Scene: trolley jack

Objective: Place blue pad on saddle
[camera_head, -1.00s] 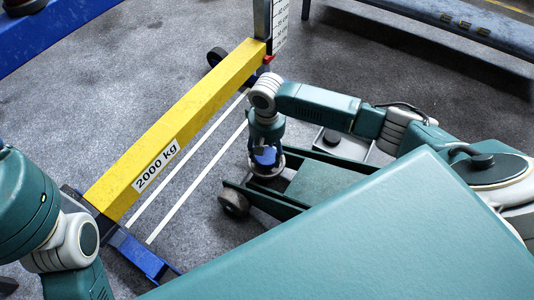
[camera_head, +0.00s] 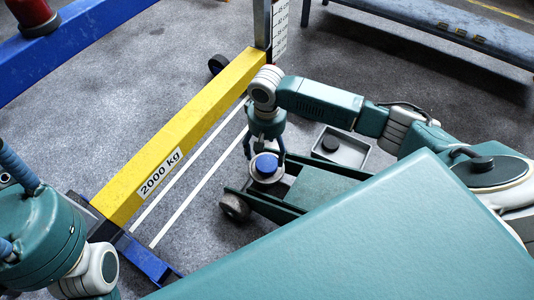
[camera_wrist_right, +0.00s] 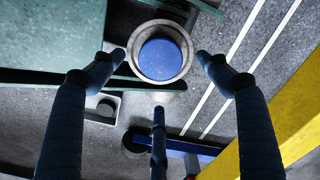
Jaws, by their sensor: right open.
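The blue pad (camera_head: 265,164) is a round disc lying flat inside the round grey saddle (camera_head: 266,179) of the trolley jack (camera_head: 318,186). In the right wrist view the pad (camera_wrist_right: 160,59) sits within the ring of the saddle (camera_wrist_right: 184,68), with the rim showing around it. My right gripper (camera_head: 264,150) is above the saddle, its fingers spread. In the wrist view its fingers (camera_wrist_right: 160,72) stand apart around the saddle, clear of the pad. My left gripper (camera_head: 18,170) shows only partly at the left edge; its fingertips are not clearly visible.
A grey tray (camera_head: 352,158) with a black round piece (camera_head: 331,143) lies on the floor behind the jack. A yellow beam (camera_head: 190,130) marked 2000 kg runs left of the jack. A blue beam (camera_head: 75,45) is at upper left. A teal surface (camera_head: 350,240) fills the front.

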